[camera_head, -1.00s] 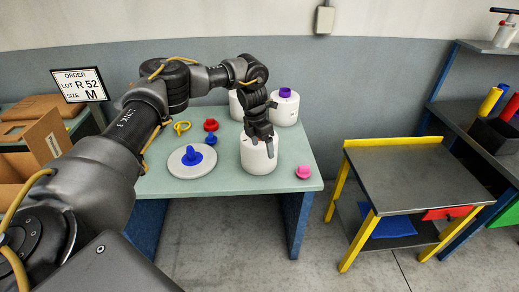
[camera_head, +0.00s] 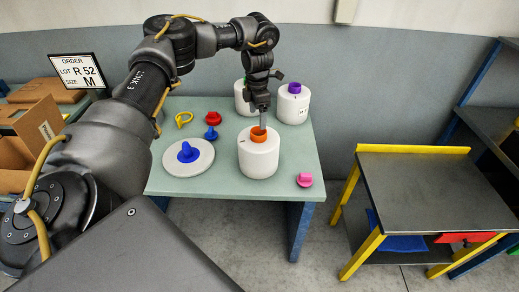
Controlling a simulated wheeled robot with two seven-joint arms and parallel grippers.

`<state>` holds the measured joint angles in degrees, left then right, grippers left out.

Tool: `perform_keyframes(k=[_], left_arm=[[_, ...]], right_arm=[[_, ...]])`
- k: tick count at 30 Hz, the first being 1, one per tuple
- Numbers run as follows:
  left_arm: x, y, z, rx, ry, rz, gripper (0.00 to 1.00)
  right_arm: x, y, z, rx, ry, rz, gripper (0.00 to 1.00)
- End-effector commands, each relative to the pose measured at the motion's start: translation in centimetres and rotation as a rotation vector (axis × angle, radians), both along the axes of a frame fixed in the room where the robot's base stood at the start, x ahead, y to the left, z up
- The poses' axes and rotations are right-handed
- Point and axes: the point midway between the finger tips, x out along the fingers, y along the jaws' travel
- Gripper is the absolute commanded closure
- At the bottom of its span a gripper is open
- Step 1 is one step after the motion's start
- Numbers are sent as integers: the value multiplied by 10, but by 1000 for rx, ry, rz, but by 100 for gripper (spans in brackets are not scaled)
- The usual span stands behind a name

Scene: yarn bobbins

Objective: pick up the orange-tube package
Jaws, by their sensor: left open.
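The orange-tube package (camera_head: 259,158) is a white bobbin with an orange tube end (camera_head: 259,135) on top. It stands upright near the front of the pale green table (camera_head: 215,106). My left gripper (camera_head: 262,122) is above it, pointing down, open, with its fingertips at the orange tube. I cannot tell whether the fingers touch the tube. Part of the tube's far side is hidden by the fingers. My right gripper is not in view.
Behind stand a purple-tube package (camera_head: 293,107) and a green-tube package (camera_head: 240,97). A white disc with a blue peg (camera_head: 188,155) lies left. Red (camera_head: 213,118), blue (camera_head: 211,134) and pink (camera_head: 304,180) pieces and a yellow ring (camera_head: 183,119) lie around. A low cart (camera_head: 430,190) stands right.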

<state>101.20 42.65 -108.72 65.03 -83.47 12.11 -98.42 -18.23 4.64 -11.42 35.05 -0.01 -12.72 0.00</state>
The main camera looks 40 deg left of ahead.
Motion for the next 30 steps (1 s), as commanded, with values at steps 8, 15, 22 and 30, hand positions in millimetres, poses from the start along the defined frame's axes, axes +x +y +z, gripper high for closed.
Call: perform_keyframes(k=[8, 15, 22, 30], left_arm=[[1, -1, -22, 0, -1, -2, 19], [1, -1, -38, 1, 5, -2, 19], [3, -1, -69, 1, 2, -2, 19], [3, -1, -75, 0, -1, -3, 19]], right_arm=[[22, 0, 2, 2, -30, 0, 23], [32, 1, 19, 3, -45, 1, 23], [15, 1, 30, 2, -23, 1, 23], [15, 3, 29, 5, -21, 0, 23]])
